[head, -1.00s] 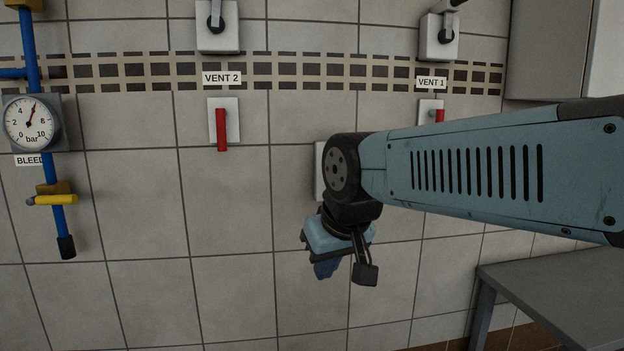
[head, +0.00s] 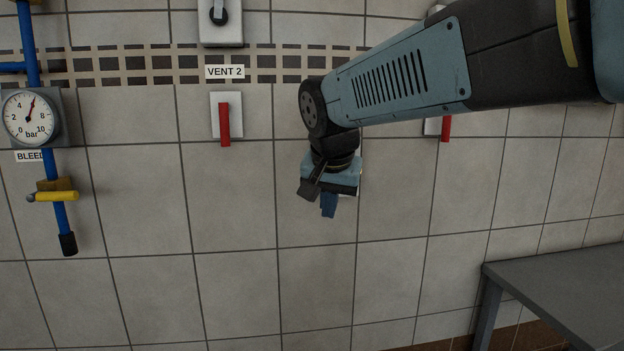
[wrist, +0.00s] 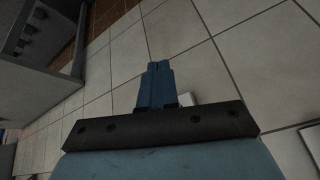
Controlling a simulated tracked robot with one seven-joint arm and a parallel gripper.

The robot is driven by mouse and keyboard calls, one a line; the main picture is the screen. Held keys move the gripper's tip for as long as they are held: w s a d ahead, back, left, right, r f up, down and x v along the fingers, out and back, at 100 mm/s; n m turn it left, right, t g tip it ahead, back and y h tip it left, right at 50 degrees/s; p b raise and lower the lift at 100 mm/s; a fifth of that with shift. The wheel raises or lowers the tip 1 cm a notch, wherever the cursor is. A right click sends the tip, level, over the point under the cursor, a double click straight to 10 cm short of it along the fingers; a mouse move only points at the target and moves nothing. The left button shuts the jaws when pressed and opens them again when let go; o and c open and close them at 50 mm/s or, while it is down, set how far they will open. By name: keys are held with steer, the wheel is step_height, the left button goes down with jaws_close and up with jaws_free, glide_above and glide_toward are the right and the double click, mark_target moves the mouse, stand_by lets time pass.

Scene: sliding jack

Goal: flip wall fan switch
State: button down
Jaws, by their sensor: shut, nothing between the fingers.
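My gripper (head: 328,206) is shut and empty, pointing down in front of the tiled wall, right of and below the VENT 2 lever. Its blue fingers sit together in the wrist view (wrist: 158,84). A pale plate (wrist: 187,99) shows just beside the fingers in the wrist view, mostly hidden by my gripper. In the head view only a thin bright edge (head: 359,158) shows behind my wrist. I cannot tell whether this is the fan switch; no fan label or toggle is visible.
A red lever (head: 224,125) hangs under the VENT 2 label (head: 225,72). Another red lever (head: 446,128) is partly behind my arm. A gauge (head: 29,118) and blue pipe with a yellow handle (head: 56,196) are at left. A grey table (head: 560,285) stands lower right.

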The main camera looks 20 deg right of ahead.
steer(key=w+d+r+m+h, duration=0.1)
steer(key=w+d+r+m, duration=0.2)
steer(key=w+m, duration=0.3)
steer(key=w+d+r+m+g+h, duration=0.1)
steer(key=w+d+r+m+h, duration=0.1)
steer(key=w+d+r+m, duration=0.2)
steer(key=shift+w+d+r+m, duration=0.3)
steer(key=shift+w+d+m, duration=0.15)
steer(key=shift+w+m, duration=0.65)
steer(key=shift+s, duration=0.15)
steer(key=w+d+f, duration=0.5)
steer(key=w+f, duration=0.2)
steer(key=f, duration=0.1)
steer(key=shift+d+f, duration=0.35)
steer(key=shift+d, duration=0.05)
steer(key=shift+w, duration=0.1)
